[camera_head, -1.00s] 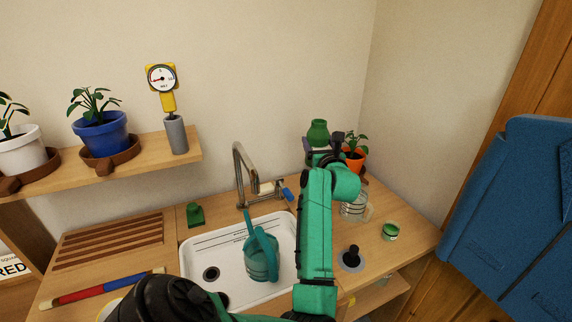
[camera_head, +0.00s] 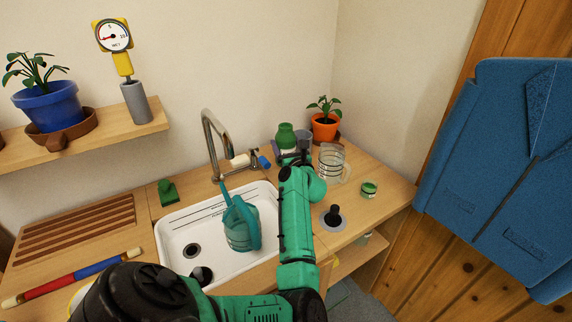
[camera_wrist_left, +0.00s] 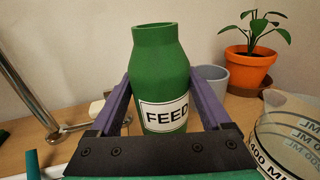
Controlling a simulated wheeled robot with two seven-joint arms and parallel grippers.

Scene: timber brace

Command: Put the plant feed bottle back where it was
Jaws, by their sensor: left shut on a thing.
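The green plant feed bottle (camera_head: 287,137) is at the back of the counter, right of the tap. In the left wrist view the bottle (camera_wrist_left: 162,65) stands upright between the purple fingers, with a white FEED label facing me. My left gripper (camera_head: 291,153) is shut on it. The bottle's base is hidden behind the gripper, so I cannot tell whether it touches the counter. My right gripper is not in view.
An orange potted plant (camera_head: 325,127), a grey cup (camera_wrist_left: 212,79) and a clear measuring jug (camera_head: 332,163) stand close to the bottle. The tap (camera_head: 211,140) is left of it. A teal watering can (camera_head: 240,226) sits in the white sink (camera_head: 180,233).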

